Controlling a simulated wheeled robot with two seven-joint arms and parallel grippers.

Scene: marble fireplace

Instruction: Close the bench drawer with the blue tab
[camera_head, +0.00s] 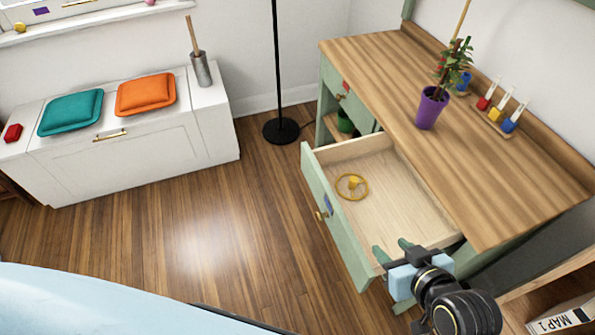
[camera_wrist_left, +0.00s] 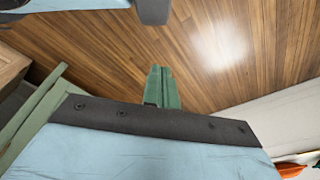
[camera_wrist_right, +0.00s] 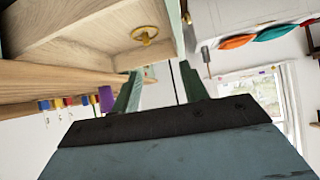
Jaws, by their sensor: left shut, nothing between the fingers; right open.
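The bench drawer (camera_head: 400,205) with the blue tab (camera_head: 328,201) stands pulled well out below the wooden bench top. Its green front has a brass knob (camera_head: 319,215), and a yellow wheel-shaped object (camera_head: 351,186) lies inside. The drawer also shows in the right wrist view (camera_wrist_right: 90,40). My right gripper (camera_head: 392,250) is open and empty at the near right end of the drawer front; I cannot tell whether it touches. Its fingers also show in the right wrist view (camera_wrist_right: 160,90). My left gripper (camera_wrist_left: 161,88) is shut and empty above the floor, outside the head view.
A shut drawer with a red tab (camera_head: 346,86) is farther along the bench (camera_head: 470,160). A purple plant pot (camera_head: 432,107) stands on top. A black lamp stand (camera_head: 281,130) and white chest (camera_head: 130,150) stand beyond. The floor before the drawer is clear.

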